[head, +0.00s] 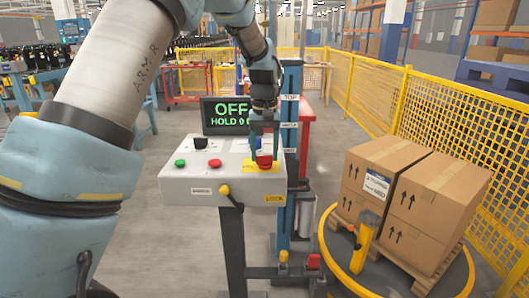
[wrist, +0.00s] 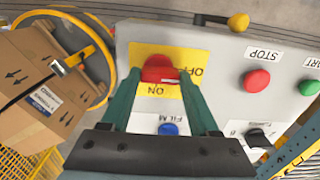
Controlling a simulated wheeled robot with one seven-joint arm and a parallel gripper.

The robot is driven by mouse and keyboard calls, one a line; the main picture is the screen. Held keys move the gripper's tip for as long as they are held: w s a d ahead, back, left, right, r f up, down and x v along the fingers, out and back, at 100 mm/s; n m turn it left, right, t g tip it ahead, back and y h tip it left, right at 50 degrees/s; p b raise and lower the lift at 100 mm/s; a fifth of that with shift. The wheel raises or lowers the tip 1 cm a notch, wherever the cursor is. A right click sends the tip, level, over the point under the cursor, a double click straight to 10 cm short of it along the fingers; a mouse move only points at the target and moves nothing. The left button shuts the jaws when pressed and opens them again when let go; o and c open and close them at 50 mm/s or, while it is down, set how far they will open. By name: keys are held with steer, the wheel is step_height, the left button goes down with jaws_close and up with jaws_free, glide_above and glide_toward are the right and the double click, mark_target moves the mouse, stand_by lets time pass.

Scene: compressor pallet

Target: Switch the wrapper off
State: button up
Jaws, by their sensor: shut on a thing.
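The red rotary switch (head: 264,161) sits on a yellow plate (wrist: 140,55) marked ON and OFF, at the right of the grey control box (head: 190,190). My gripper (head: 264,155) points down at it from above. In the wrist view my green fingers (wrist: 158,78) are closed on the switch's red handle (wrist: 158,66), one on each side. The handle lies roughly across the picture, its exact angle partly hidden by the fingers. The display (head: 229,112) behind the box reads OFF in green, with a HOLD line below, partly covered by my gripper.
The box also carries a red STOP button (wrist: 256,80), a green START button (wrist: 309,88), a blue FILM button (wrist: 168,129) and a black selector (wrist: 258,138). A yellow-knobbed lever (head: 225,190) sticks out in front. Cartons (head: 384,180) stand on a pallet on the yellow-rimmed turntable at right.

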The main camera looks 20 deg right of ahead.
steer(key=o, duration=1.4)
steer(key=shift+c, duration=0.2)
step_height(320, 180, up, 11)
steer(key=b, duration=0.2)
